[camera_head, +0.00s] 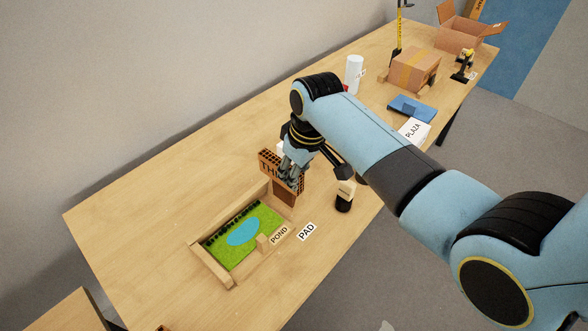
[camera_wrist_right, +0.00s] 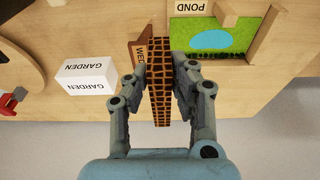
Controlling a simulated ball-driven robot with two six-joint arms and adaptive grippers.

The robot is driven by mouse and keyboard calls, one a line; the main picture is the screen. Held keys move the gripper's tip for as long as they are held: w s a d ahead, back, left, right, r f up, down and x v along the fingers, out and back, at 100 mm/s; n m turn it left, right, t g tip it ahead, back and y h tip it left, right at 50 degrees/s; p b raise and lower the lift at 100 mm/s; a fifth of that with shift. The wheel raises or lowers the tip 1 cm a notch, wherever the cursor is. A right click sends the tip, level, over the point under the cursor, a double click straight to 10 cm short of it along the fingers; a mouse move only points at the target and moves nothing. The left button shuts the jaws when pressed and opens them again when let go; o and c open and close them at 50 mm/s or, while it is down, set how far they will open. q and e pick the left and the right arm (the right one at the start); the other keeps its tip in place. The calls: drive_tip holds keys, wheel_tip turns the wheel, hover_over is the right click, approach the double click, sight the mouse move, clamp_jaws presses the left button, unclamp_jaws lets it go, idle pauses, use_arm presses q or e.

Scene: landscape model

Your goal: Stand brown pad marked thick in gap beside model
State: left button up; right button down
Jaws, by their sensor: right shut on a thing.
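My right gripper (camera_head: 291,178) is shut on a brown pad (camera_head: 268,160) with a honeycomb edge, whose visible lettering begins "TH". In the wrist view the right gripper (camera_wrist_right: 160,83) pinches this pad (camera_wrist_right: 160,105) edge-on between its fingers. The pad is upright, above the end of the landscape model (camera_head: 265,218), a green board with a blue pond in a wooden frame (camera_head: 212,268). A second brown piece (camera_head: 284,197) shows below the held pad; in the wrist view this piece (camera_wrist_right: 140,53) reads "WED". The gap is largely hidden by pad and gripper. My left gripper is out of view.
POND (camera_head: 279,235) and PAD (camera_head: 307,231) labels lie in front. A black-and-beige object (camera_head: 344,196) stands to the right. A white GARDEN block (camera_wrist_right: 86,77) shows in the wrist view. Boxes stand at the far end. The table's near left is mostly clear.

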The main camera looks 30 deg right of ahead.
drive_tip(key=shift+w+f, duration=0.1)
drive_tip(key=shift+f, duration=0.35)
drive_tip(key=b+x, duration=0.2)
drive_tip(key=shift+s+d+f, duration=0.1)
drive_tip(key=shift+s+f, duration=0.15)
drive_tip(key=shift+f, duration=0.05)
drive_tip(key=b+x, duration=0.1)
drive_tip(key=x, duration=0.1)
drive_tip(key=s+b+x, duration=0.1)
drive_tip(key=b+x, duration=0.3)
drive_tip(key=x, duration=0.1)
drive_tip(key=shift+s+d+f, duration=0.15)
drive_tip(key=shift+d+f, duration=0.1)
drive_tip(key=shift+b+x, duration=0.5)
drive_tip(key=shift+x, duration=0.45)
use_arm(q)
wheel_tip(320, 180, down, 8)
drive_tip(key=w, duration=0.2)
use_arm(e)
drive_tip(key=shift+s+d+f, duration=0.1)
drive_tip(key=shift+s, duration=0.1)
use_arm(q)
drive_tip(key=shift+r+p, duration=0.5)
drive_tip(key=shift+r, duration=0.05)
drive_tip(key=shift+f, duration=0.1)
use_arm(e)
drive_tip(key=shift+f, duration=0.6)
idle(1.5)
